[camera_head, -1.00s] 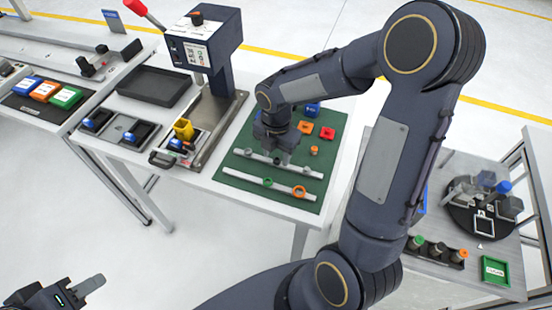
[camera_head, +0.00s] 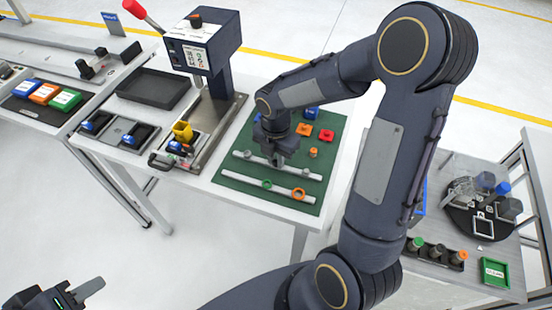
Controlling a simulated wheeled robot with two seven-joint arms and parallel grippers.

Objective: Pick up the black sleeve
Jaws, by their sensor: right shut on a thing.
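The green mat (camera_head: 228,182) on the white table carries two pale rods, a far one (camera_head: 295,171) and a near one (camera_head: 245,180). My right gripper (camera_head: 278,163) points down at the middle of the far rod and is shut on a small dark piece, apparently the black sleeve, mostly hidden between its fingers. I cannot tell whether it touches the rod. A green ring (camera_head: 267,184) and an orange ring (camera_head: 299,194) sit around the near rod. My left gripper (camera_head: 90,288) is at the bottom left corner, away from the table, with one finger showing; its opening is unclear.
Red and orange blocks (camera_head: 326,135) and a blue block (camera_head: 311,113) lie at the mat's back. A press with a red-knobbed lever (camera_head: 208,45) and a black tray (camera_head: 155,87) stand left. A side table (camera_head: 470,270) at right holds a green bin (camera_head: 495,272).

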